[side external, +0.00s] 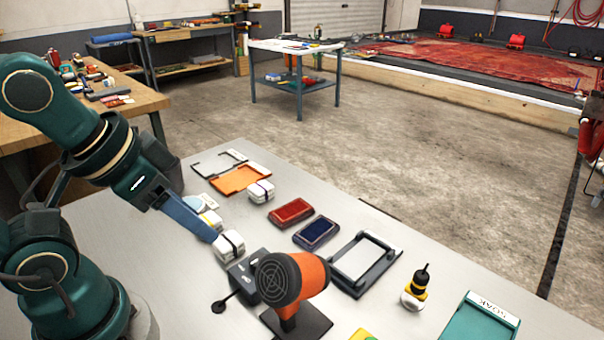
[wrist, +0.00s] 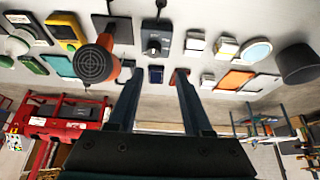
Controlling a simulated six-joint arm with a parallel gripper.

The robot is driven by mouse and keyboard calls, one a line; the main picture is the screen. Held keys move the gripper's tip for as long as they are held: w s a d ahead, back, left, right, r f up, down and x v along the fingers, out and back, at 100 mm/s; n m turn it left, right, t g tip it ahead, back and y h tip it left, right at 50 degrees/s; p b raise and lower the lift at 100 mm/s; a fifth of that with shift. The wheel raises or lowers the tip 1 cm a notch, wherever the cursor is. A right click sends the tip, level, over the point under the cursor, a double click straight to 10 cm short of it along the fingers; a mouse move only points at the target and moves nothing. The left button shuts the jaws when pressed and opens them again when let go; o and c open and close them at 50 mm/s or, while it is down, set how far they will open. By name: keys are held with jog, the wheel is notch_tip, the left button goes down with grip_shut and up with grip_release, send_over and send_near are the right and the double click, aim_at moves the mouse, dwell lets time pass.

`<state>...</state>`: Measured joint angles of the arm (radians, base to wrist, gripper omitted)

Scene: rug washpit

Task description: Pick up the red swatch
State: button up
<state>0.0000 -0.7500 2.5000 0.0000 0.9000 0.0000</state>
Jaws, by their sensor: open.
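The red swatch (side external: 290,212) lies flat on the grey table, next to a dark blue swatch (side external: 316,232), in the side view. My gripper (side external: 212,236) is above the table's left part, to the left of the red swatch and apart from it; its fingers overlap a white strapped block (side external: 230,244) in the picture. In the wrist view my gripper (wrist: 157,72) shows two spread fingers with nothing held between them. The blue swatch (wrist: 156,75) shows in the gap beyond the tips. The red swatch is hard to make out there, close to the right finger.
An orange blower (side external: 290,280) on a stand and a dark box (side external: 247,275) stand at the front. A grey frame (side external: 352,285), a yellow-and-black bottle (side external: 414,292) and a teal tray (side external: 480,320) are to the right. An orange tray (side external: 240,179) and another white block (side external: 260,191) lie behind.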

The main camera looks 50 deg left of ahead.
jog(key=shift+o, duration=0.3)
jog(key=o, duration=0.5)
jog(key=shift+c, duration=0.2)
jog(key=w+r+m, duration=0.1)
jog(key=w+r, duration=0.3)
jog(key=g, duration=0.3)
send_over(291, 210)
jog(key=d, duration=0.1)
jog(key=s+x, duration=0.2)
jog(key=x, duration=0.6)
jog(key=shift+g, duration=0.5)
jog(key=f, duration=0.7)
jog(key=a+f, duration=0.1)
jog(key=f, duration=0.2)
jog(key=shift+f, duration=0.75)
